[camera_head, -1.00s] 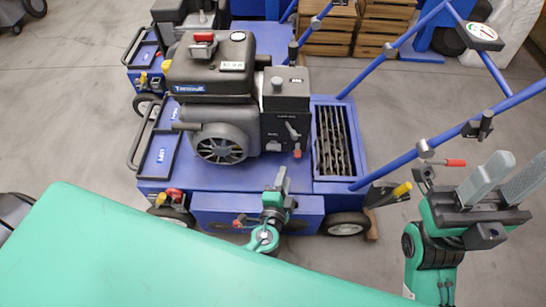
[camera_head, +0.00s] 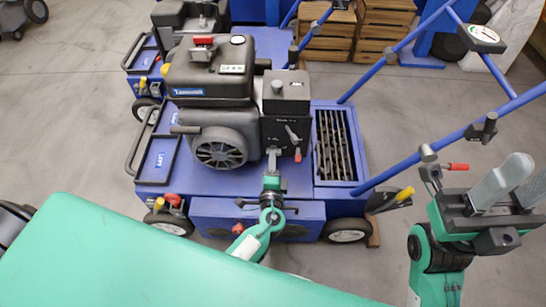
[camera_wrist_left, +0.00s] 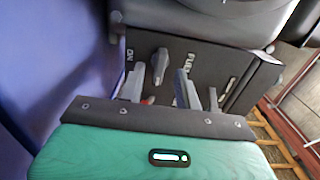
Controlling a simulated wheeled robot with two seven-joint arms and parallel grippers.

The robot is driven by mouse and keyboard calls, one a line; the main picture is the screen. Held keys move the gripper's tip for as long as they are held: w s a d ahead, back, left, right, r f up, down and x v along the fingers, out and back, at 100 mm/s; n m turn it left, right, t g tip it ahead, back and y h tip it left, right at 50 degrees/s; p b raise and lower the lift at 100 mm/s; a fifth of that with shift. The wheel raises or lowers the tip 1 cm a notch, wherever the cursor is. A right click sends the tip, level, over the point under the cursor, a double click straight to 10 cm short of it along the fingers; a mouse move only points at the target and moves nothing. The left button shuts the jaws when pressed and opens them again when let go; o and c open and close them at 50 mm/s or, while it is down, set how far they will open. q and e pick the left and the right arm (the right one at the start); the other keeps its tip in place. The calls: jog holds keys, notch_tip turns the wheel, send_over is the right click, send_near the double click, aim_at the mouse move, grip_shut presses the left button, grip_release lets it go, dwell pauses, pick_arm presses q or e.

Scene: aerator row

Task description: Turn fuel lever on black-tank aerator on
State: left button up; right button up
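The black-tank aerator (camera_head: 209,72) stands in the middle of the head view, with a black engine on a blue deck. Its black control panel (camera_head: 284,116) carries a grey lever (camera_head: 291,133) and a red-tipped lever (camera_head: 297,154). My left gripper (camera_head: 272,154) is just below the panel. In the left wrist view its two fingers (camera_wrist_left: 164,88) are apart, in front of the panel marked ON and FUEL. A grey lever (camera_wrist_left: 160,62) shows between the fingers, not visibly gripped. Contact is unclear. My right gripper (camera_head: 507,184) is open and empty at the right.
Another blue aerator (camera_head: 190,18) stands behind. Blue handle bars (camera_head: 400,160) with a round gauge (camera_head: 482,33) rise at the right. Wooden crates (camera_head: 329,40) stand at the back. A slatted bay (camera_head: 332,145) lies right of the engine. Grey floor is open at the left.

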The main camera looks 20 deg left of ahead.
pick_arm(q)
jog(key=shift+x, duration=1.4)
jog(key=c, duration=0.7)
